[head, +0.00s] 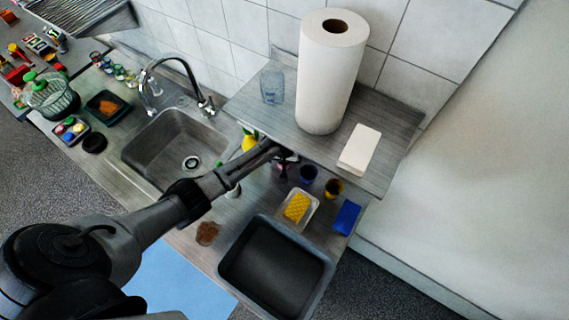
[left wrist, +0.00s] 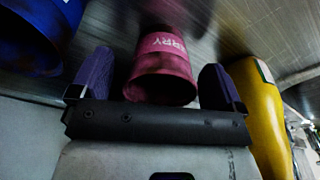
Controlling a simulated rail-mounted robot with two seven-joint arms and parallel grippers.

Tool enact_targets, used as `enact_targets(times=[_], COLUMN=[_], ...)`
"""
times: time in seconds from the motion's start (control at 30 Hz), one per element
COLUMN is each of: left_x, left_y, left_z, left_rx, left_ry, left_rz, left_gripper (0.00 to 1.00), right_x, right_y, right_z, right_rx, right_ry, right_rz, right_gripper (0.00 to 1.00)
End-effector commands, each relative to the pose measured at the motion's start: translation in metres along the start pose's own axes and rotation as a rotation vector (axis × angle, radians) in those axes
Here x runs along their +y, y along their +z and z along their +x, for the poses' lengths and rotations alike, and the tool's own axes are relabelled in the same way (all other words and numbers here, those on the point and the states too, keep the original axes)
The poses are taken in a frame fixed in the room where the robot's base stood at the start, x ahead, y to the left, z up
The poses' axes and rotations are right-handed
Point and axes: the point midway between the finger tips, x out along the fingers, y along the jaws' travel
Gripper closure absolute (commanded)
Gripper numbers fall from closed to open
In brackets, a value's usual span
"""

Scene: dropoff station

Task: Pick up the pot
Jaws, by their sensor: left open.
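In the left wrist view a pink pot (left wrist: 162,68) with dark smudges and lettering stands between the two purple-padded fingers of my left gripper (left wrist: 158,62). The fingers are open, one on each side of it, with a visible gap at the right finger. In the head view my left gripper (head: 286,155) reaches under the shelf edge, which partly hides it, and the pink pot cannot be made out clearly there. A dark blue pot (head: 308,173) is just right of it and also shows in the left wrist view (left wrist: 30,38). My right gripper is not in view.
A yellow bottle (left wrist: 260,115) stands close to the right finger. The wooden shelf (head: 393,130) overhangs, bearing a paper roll (head: 332,75) and a glass (head: 272,85). A yellow pot (head: 333,188), a sponge tray (head: 298,208) and a black basin (head: 275,268) are nearby.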

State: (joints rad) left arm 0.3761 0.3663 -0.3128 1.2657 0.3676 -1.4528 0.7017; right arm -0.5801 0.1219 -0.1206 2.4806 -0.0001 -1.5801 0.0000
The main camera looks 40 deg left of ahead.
Motion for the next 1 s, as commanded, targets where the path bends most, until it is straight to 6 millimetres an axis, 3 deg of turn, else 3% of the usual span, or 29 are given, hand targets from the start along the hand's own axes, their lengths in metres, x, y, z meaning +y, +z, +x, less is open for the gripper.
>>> enact_targets(times=[0.13,0.4,0.9,1.0], left_x=[-0.0002,-0.0003,-0.0006,-0.0006], left_y=[-0.0001,0.0001,0.0002,0.0002], left_z=[0.0096,0.0107,0.0106,0.0106], left_rx=[0.001,0.001,0.001,0.001], left_ry=[-0.001,-0.001,-0.001,-0.001], left_rz=[0.0,0.001,0.001,0.001], left_gripper=[0.06,0.07,0.55,0.58], right_x=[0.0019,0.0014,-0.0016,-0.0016], right_y=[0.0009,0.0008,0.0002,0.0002], right_z=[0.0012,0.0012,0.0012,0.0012], right_rx=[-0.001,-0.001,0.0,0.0], right_ry=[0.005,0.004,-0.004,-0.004], right_rz=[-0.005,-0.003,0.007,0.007], right_gripper=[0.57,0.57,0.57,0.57])
